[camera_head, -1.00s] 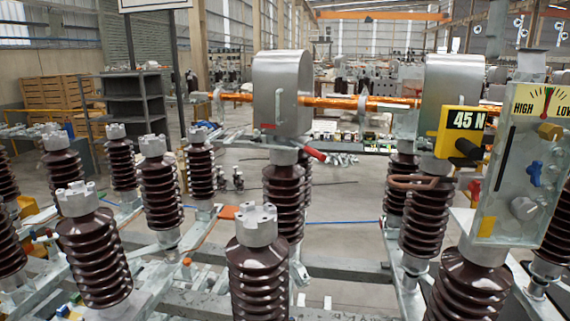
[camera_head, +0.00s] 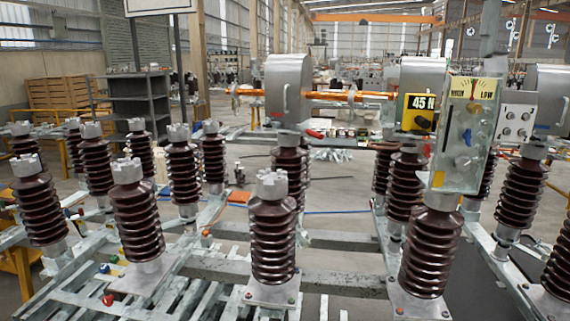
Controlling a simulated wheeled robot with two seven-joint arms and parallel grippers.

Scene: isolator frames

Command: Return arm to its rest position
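Neither of my arms nor grippers shows in the head camera view. Brown ribbed insulators with grey caps stand upright on a metal frame; one is at the front centre (camera_head: 272,240) and another at the front right (camera_head: 428,250). A grey panel (camera_head: 462,150) with a HIGH/LOW dial sits on top of the front right insulator. A yellow box marked 45 N (camera_head: 417,113) is at its left side. A silver housing (camera_head: 290,92) with a handle stands behind the front centre insulator.
Grey metal beams (camera_head: 325,262) of the frame cross the foreground. An orange bar (camera_head: 340,96) runs between the silver housings. A dark shelf (camera_head: 135,97) and wooden crates (camera_head: 57,93) stand at the back left. Some bare floor shows behind the frame.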

